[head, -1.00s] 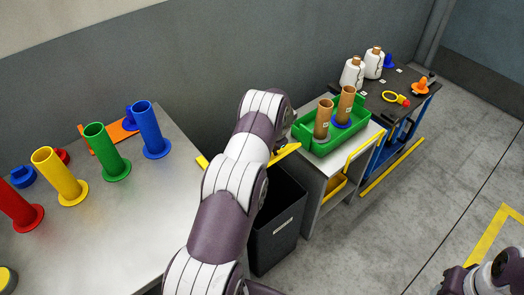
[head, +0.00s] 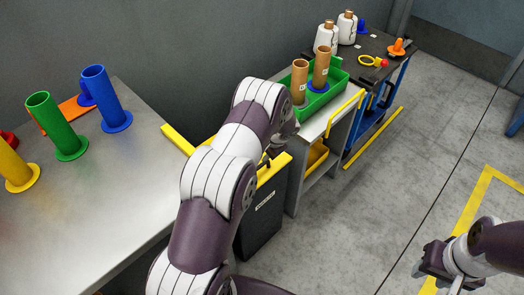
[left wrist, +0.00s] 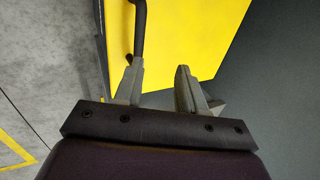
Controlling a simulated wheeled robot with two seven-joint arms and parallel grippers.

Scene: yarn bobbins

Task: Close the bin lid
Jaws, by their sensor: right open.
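The dark grey bin (head: 262,218) stands between the two tables in the head view. Its yellow lid (head: 273,168) shows over the bin top, mostly hidden behind my left arm. I cannot tell whether the lid rests fully on the rim. In the left wrist view, the lid (left wrist: 185,35) fills the upper middle, with a dark bar handle (left wrist: 140,28). My left gripper (left wrist: 160,80) is open at the lid, its left fingertip by the handle's end; contact is unclear. My right gripper (head: 428,263) is open and empty over the floor at the lower right.
A metal table (head: 100,200) with coloured bobbin holders stands left. A side table with a green tray (head: 337,78) holding brown tubes stands close right of the bin. A dark cart (head: 372,70) is beyond. Floor at right is clear, with yellow markings.

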